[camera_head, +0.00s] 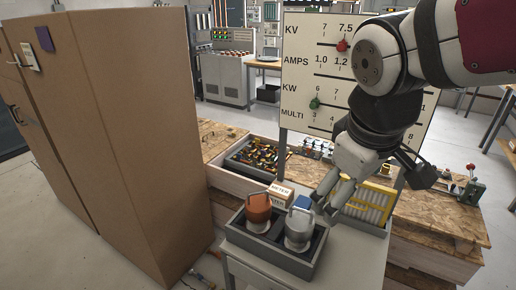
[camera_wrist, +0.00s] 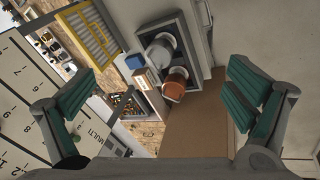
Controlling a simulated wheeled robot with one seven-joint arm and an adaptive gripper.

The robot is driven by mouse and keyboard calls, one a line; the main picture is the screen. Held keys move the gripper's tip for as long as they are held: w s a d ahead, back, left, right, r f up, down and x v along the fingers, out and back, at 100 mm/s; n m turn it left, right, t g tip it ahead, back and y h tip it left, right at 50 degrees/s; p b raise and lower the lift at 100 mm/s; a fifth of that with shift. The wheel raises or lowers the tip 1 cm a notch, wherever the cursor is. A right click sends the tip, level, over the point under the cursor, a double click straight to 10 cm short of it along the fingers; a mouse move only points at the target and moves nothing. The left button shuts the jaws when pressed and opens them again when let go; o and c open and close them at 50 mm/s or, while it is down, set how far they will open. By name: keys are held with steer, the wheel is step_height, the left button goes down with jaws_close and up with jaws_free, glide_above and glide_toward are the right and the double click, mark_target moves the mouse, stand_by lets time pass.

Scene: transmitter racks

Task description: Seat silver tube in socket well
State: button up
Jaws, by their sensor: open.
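The silver tube (camera_head: 299,233) stands upright in the right part of a grey tray (camera_head: 268,257) on a pale stand. It also shows in the wrist view (camera_wrist: 157,53), beside a copper-coloured tube (camera_wrist: 174,86). The copper-coloured tube stands in the left part of the tray in the head view (camera_head: 258,209). My gripper (camera_head: 325,206) is open and empty, fingers pointing down, above and slightly behind and right of the silver tube, apart from it. Its green-padded fingers sit at either side of the wrist view. I cannot make out which opening is the socket well.
A tall brown cabinet (camera_head: 140,125) stands left of the tray. A METER box (camera_head: 281,191) and a small blue item (camera_head: 302,202) are close behind the tubes. A yellow-framed rack (camera_head: 366,207) is to the right. A dial board (camera_head: 308,75) rises behind my arm.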

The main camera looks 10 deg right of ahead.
steer(key=w+a+f+n+g+h+b, duration=0.2)
steer(key=w+f+n, duration=0.5)
steer(key=w+f, duration=0.3)
steer(key=n+b, duration=0.2)
steer(key=n, duration=0.6)
glide_toward(297, 220)
steer(key=shift+g+h, duration=0.3)
steer(key=shift+h, duration=0.1)
steer(key=x, duration=0.7)
steer(key=shift+a+f, duration=0.25)
steer(key=shift+f, duration=0.15)
steer(key=shift+p+x, duration=0.45)
steer(key=shift+x, duration=2.1)
steer(key=shift+w+r, duration=0.1)
steer(key=c, duration=2)
steer(key=shift+w, duration=0.1)
